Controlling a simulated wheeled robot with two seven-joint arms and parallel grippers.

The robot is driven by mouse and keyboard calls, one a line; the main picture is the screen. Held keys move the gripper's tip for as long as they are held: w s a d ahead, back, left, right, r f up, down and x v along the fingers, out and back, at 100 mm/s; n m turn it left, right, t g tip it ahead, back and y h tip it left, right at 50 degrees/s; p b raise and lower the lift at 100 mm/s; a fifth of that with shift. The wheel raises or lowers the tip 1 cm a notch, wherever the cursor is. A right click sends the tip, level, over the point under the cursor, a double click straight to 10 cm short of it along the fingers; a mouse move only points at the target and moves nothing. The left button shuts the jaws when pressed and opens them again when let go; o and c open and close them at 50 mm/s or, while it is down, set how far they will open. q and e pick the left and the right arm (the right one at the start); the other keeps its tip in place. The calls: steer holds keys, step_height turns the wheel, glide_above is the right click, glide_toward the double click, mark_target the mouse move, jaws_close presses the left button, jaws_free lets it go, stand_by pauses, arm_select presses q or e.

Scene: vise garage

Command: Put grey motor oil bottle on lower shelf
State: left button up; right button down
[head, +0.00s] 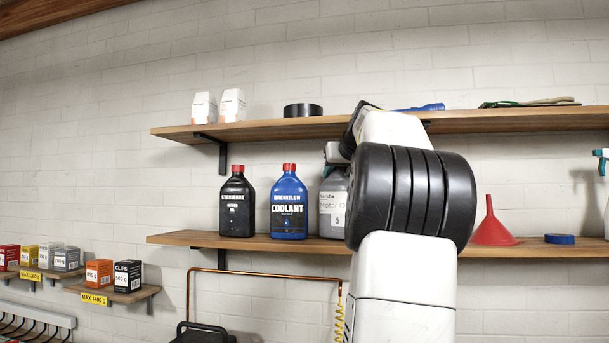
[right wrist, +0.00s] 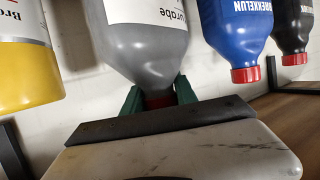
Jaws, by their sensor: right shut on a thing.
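The grey motor oil bottle (head: 332,208) is upright at the lower shelf (head: 290,243), right of the blue coolant bottle. Its base appears level with its neighbours' bases; I cannot tell if it bears on the board. My right gripper (head: 335,154) is at its top, and my arm hides its right side. In the right wrist view, which is upside down, the green fingers of the right gripper (right wrist: 158,98) are shut around the red cap and neck of the grey bottle (right wrist: 148,45). My left gripper is not in view.
On the lower shelf stand a black bottle (head: 237,203), the blue coolant bottle (head: 289,205), a red funnel (head: 492,222) and blue tape (head: 559,239). A yellow bottle (right wrist: 28,75) is close beside the grey one. The upper shelf (head: 270,128) runs above.

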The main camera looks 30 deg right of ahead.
steer(key=shift+f, duration=0.15)
steer(key=c, duration=1)
jaws_free()
steer(key=shift+f, duration=0.1)
steer(key=shift+o, duration=0.2)
steer(key=v, duration=1.2)
steer(key=s+a+f+n+g+y, duration=0.2)
steer(key=a+f+g+y, duration=0.15)
steer(key=a+f, duration=1.4)
steer(key=s+a+f+g, duration=0.1)
steer(key=s+a+f, duration=0.3)
steer(key=f, duration=0.4)
steer(key=s+a+f+n+g+y, duration=0.1)
steer(key=s+a+f, duration=0.4)
steer(key=f, duration=0.3)
steer(key=s+a+f+g+y, duration=0.1)
steer(key=s+a+f, duration=0.4)
steer(key=f, duration=0.3)
steer(key=shift+n+g, duration=0.35)
steer(key=shift+n, duration=0.05)
steer(key=shift+y, duration=0.25)
